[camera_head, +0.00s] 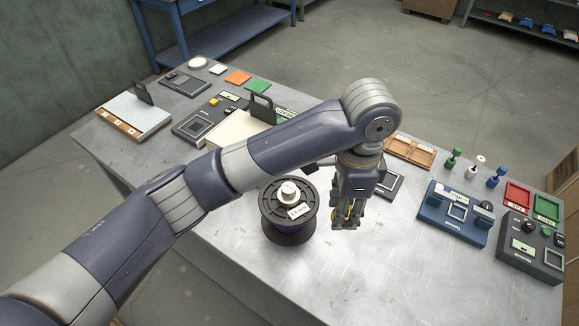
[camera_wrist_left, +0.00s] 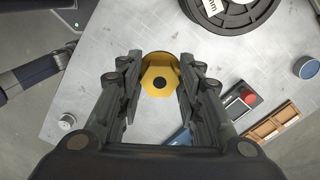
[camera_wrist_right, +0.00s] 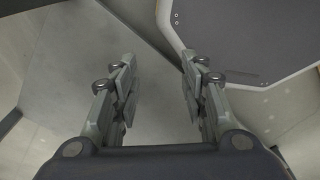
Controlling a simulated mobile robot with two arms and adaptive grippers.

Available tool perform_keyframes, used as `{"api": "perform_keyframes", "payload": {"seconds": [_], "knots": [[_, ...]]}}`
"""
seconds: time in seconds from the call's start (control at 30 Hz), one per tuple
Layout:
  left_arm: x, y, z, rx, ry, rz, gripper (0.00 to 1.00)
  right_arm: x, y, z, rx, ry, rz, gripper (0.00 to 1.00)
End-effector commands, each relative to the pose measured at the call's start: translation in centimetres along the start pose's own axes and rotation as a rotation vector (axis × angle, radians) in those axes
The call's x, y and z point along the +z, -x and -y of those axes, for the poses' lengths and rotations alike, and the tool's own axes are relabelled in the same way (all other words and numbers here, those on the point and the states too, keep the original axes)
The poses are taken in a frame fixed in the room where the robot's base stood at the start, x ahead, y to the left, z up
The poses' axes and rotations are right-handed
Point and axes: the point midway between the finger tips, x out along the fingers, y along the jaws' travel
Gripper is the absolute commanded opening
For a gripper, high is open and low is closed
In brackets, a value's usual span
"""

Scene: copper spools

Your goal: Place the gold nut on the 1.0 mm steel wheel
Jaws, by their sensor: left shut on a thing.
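A black spool-like wheel (camera_head: 270,203) with a pale hub on top and a white label (camera_head: 299,212) stands on the table; the label's print is too small to read surely. Its rim also shows at the top of the left wrist view (camera_wrist_left: 262,12). My left gripper (camera_head: 347,222) is just right of the wheel, pointing down and apart from it. It is shut on the gold nut (camera_wrist_left: 160,76), a hexagonal piece with a dark centre hole. In the head view the fingers mostly hide the nut. My right gripper (camera_wrist_right: 157,85) is open and empty, away from the table.
A blue device (camera_head: 455,213), a dark device (camera_head: 530,247) and red and green trays (camera_head: 518,197) stand at the right. Wooden trays (camera_head: 409,151) and coloured pegs (camera_head: 478,163) are behind. Several panels fill the back left. The table front is clear.

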Motion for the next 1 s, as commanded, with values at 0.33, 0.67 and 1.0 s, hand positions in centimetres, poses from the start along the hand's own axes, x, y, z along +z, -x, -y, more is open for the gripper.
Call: {"api": "perform_keyframes", "payload": {"seconds": [0.33,0.67,1.0], "knots": [[0.6,1.8,1.4,0.002,-0.118,0.001,0.02,1.4,1.5,-0.4,0.004,0.002,0.024,0.40],[7.5,1.1,7.0,0.002,-0.115,0.001,0.02,1.5,4.8,-0.3,0.003,0.001,0.031,0.40],[10.7,0.1,9.7,0.002,-0.121,-0.001,0.02,0.0,6.1,-0.1,0.001,0.000,0.009,0.40]]}}
